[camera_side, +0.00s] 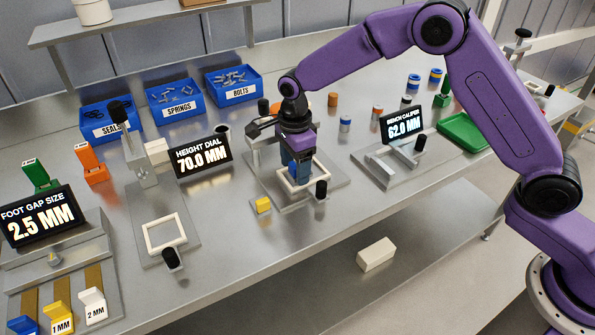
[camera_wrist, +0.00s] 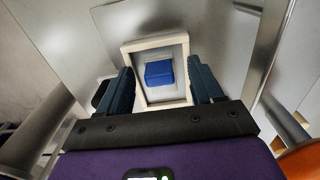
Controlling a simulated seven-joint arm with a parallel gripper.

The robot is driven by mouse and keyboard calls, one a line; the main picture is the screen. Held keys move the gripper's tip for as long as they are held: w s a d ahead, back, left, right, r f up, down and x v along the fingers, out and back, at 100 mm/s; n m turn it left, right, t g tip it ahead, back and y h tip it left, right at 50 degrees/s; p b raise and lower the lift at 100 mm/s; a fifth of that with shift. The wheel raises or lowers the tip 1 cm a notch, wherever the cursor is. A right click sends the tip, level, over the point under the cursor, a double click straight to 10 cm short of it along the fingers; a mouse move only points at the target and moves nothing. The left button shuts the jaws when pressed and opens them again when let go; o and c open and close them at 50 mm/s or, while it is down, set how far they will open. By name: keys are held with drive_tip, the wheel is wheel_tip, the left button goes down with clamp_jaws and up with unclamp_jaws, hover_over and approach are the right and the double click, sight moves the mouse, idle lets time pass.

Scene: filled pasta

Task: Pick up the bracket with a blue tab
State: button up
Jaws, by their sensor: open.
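My gripper (camera_side: 297,172) is open and points down into a white square frame on a middle fixture. In the wrist view, my gripper (camera_wrist: 162,88) has its two dark blue fingers apart. Between and beyond them lies a small piece with a blue block and a pale grey edge (camera_wrist: 159,73), inside the white frame (camera_wrist: 185,42). It looks like the bracket with a blue tab; its full shape is not clear. The fingers are on either side of it in the picture, and I cannot tell any contact. In the side view my gripper hides this piece.
Blue bins (camera_side: 174,97) stand behind.

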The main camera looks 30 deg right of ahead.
drive_tip(key=c, duration=1.2)
drive_tip(key=shift+r, duration=0.1)
drive_tip(key=shift+r, duration=0.5)
wheel_tip(320, 180, up, 2)
drive_tip(key=shift+s+r, duration=0.1)
drive_tip(key=shift+r, duration=0.05)
drive_tip(key=shift+s+d+r, duration=1)
drive_tip(key=shift+s+r, duration=0.6)
drive_tip(key=shift+s, duration=0.5)
drive_tip(key=shift+s+d+r, duration=1)
drive_tip(key=shift+s+r, duration=0.55)
drive_tip(key=shift+s, duration=0.5)
drive_tip(key=shift+s+d+r, duration=1)
drive_tip(key=shift+s+r, duration=0.6)
drive_tip(key=shift+s, duration=0.5)
drive_tip(key=shift+r, duration=0.1)
